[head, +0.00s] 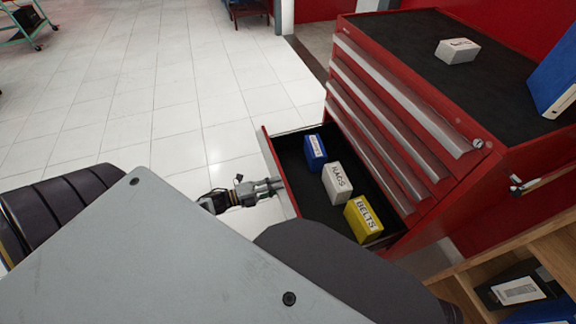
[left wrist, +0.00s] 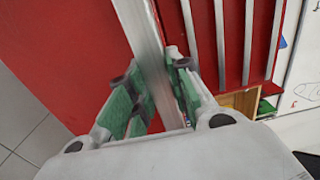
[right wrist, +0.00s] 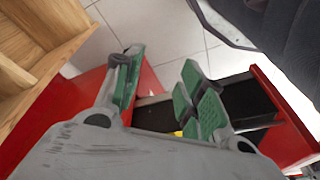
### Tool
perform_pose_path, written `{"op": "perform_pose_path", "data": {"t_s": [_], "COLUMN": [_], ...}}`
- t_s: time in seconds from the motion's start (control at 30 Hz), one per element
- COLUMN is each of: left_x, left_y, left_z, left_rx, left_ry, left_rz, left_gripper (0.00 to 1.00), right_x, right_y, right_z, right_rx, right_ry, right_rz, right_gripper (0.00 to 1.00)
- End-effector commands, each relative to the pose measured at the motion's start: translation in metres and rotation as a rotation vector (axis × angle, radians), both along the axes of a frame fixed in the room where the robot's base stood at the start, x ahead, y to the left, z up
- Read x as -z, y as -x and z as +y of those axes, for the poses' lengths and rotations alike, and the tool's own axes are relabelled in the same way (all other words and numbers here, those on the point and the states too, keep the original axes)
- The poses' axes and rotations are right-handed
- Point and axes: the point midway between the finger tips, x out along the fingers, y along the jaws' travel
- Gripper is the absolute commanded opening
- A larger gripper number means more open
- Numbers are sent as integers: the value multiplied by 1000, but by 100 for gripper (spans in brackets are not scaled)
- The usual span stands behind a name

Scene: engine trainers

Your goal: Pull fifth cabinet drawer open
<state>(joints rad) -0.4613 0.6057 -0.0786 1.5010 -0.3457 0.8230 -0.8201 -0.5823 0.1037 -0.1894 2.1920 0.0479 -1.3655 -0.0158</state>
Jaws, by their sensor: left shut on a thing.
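The red cabinet (head: 485,165) stands at the right of the head view with a low drawer (head: 288,158) pulled out. In the open drawer lie a blue box (head: 315,152), a white box marked RAGS (head: 337,183) and a yellow box marked BELTS (head: 363,220). My left gripper (head: 272,187) is at the drawer's front. In the left wrist view it (left wrist: 155,85) is shut on the silver handle strip (left wrist: 146,40) of the drawer. My right gripper (right wrist: 158,75) is open, with its fingers apart above the red cabinet and drawer; nothing shows between its pads. My arm hides the right gripper in the head view.
Several drawers above the open one are shut. A white box (head: 457,51) and a blue binder (head: 556,75) are on the black cabinet top. A wooden shelf (head: 500,262) with dark boxes is at the lower right. Tiled floor (head: 150,90) left of the cabinet is clear.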

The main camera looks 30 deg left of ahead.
Motion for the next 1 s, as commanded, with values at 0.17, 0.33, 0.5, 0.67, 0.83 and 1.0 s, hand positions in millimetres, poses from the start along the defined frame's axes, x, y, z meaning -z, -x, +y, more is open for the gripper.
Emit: {"op": "perform_pose_path", "data": {"t_s": [0.17, 0.33, 0.5, 0.67, 0.83, 1.0], "left_x": [8, 8, 9, 10, 10, 7], "left_y": [26, 36, 39, 39, 39, 38], "left_z": [15, 23, 25, 25, 25, 25], "left_rx": [1, 1, 1, 1, 0, 0], "left_ry": [-9, -9, -9, -8, -8, -5], "left_rz": [18, 17, 17, 18, 19, 13], "left_gripper": [0, 0, 0, 0, 30, 39], "right_x": [10, 16, 18, 19, 19, 18], "right_y": [2, 3, 3, 3, 3, 3], "right_z": [-2, -4, -4, -4, -4, -4], "right_rx": [2, 2, 3, 3, 3, 3], "right_ry": [10, 15, 17, 17, 17, 17], "right_rz": [20, 28, 33, 32, 32, 32], "right_gripper": [40, 40, 40, 40, 40, 40]}}
